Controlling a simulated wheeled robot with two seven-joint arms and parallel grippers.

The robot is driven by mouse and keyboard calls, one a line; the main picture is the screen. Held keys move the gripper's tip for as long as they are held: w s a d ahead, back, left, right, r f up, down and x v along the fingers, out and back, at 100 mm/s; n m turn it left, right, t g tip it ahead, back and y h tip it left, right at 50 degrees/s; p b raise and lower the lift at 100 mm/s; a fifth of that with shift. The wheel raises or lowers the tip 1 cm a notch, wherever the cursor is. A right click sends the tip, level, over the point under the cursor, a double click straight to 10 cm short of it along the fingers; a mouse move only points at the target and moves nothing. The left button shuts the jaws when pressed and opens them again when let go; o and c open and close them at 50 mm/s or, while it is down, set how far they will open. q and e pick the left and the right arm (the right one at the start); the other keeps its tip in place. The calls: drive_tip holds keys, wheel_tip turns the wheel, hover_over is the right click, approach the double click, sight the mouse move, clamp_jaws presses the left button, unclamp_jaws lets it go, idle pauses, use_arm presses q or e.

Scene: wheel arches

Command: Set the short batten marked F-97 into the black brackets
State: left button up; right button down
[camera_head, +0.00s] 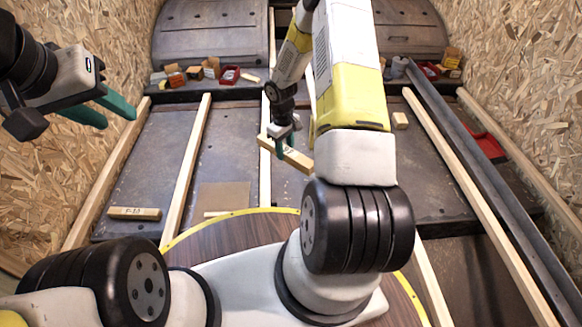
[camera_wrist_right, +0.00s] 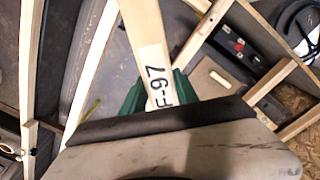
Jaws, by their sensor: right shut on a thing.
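The short batten marked F-97 (camera_head: 298,160) is pale wood and is held in my right gripper (camera_head: 284,143), above the floor near the middle of the head view. In the right wrist view, the batten (camera_wrist_right: 148,35) runs up from between the green fingers and its label reads F-97. My right gripper (camera_wrist_right: 158,93) is shut on it. My left gripper (camera_head: 108,110) has its green fingers apart, with nothing between them, beside the left wall. I cannot make out the black brackets in either view.
Another short marked batten (camera_head: 135,213) lies at the left. Long wooden strips (camera_head: 188,160) run along the dark floor. Small boxes and red trays (camera_head: 229,75) stand before the wheel arches (camera_head: 210,35). A dark metal rail (camera_head: 470,160) lies at the right. Chipboard walls close both sides.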

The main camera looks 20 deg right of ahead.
drive_tip(key=d+f+n, duration=0.2)
drive_tip(key=f+n, duration=0.1)
drive_tip(key=f, duration=0.8)
drive_tip(key=s+d+f+n, duration=0.1)
drive_tip(key=d+f+n, duration=0.1)
drive_tip(key=f, duration=0.9)
drive_tip(key=d+f+n, duration=0.2)
drive_tip(key=f+n, duration=0.2)
drive_tip(key=f, duration=0.8)
drive_tip(key=shift+s, duration=0.35)
drive_tip(key=c, duration=0.9)
unclamp_jaws()
drive_tip(key=shift+o, duration=0.2)
wheel_tip(320, 180, up, 8)
drive_tip(key=shift+f, duration=0.15)
